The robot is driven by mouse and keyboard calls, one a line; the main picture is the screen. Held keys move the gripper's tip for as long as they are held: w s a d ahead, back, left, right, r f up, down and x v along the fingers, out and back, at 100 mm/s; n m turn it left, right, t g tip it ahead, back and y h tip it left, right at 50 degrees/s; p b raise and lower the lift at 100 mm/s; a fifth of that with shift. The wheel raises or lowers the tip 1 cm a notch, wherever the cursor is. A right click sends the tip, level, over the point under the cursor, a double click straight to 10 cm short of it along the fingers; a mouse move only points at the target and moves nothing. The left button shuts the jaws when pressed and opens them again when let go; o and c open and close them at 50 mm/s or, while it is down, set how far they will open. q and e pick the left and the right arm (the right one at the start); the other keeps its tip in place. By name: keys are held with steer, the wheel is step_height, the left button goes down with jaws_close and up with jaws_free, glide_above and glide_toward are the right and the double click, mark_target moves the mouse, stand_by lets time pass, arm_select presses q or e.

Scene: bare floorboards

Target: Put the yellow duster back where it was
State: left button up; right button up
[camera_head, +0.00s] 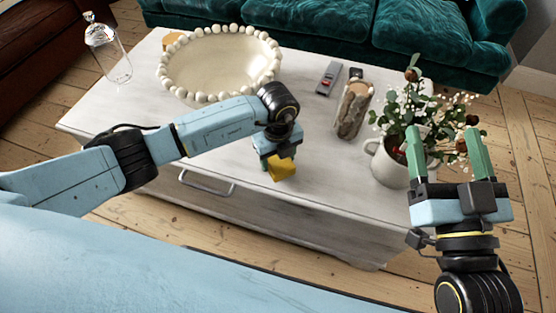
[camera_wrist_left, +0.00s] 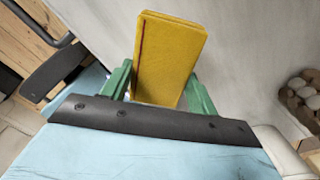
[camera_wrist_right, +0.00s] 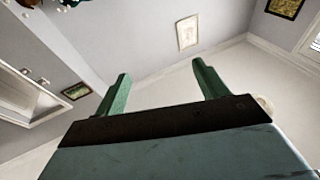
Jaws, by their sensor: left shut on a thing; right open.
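The yellow duster (camera_head: 281,169) is a small yellow block at the middle of the white coffee table (camera_head: 330,205). My left gripper (camera_head: 272,160) points down at it from above. In the left wrist view the duster (camera_wrist_left: 168,55) stands between the green fingers of my left gripper (camera_wrist_left: 160,88), which are shut on it. I cannot tell whether the duster touches the tabletop. My right gripper (camera_head: 444,155) is open and empty, raised at the right in front of the plant vase. In the right wrist view its fingers (camera_wrist_right: 158,88) are wide apart with only walls behind.
On the table are a beaded bowl (camera_head: 215,70), a grey remote (camera_head: 328,78), a jar lying or standing with a wooden top (camera_head: 353,108) and a white vase (camera_head: 388,165) with flowers. A glass bottle (camera_head: 108,50) stands at the far left corner. A teal sofa (camera_head: 330,30) is behind.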

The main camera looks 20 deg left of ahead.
arm_select(q)
steer(key=shift+f, duration=0.35)
arm_select(e)
steer(key=shift+s+r+t, duration=0.25)
steer(key=shift+r+t, duration=0.25)
steer(key=shift+r, duration=0.25)
arm_select(q)
steer(key=shift+f, duration=0.2)
arm_select(e)
steer(key=shift+r, duration=0.15)
arm_select(q)
steer(key=o, duration=0.9)
steer(key=shift+o, duration=0.2)
arm_select(e)
steer(key=shift+r, duration=0.1)
arm_select(q)
steer(key=shift+r, duration=0.1)
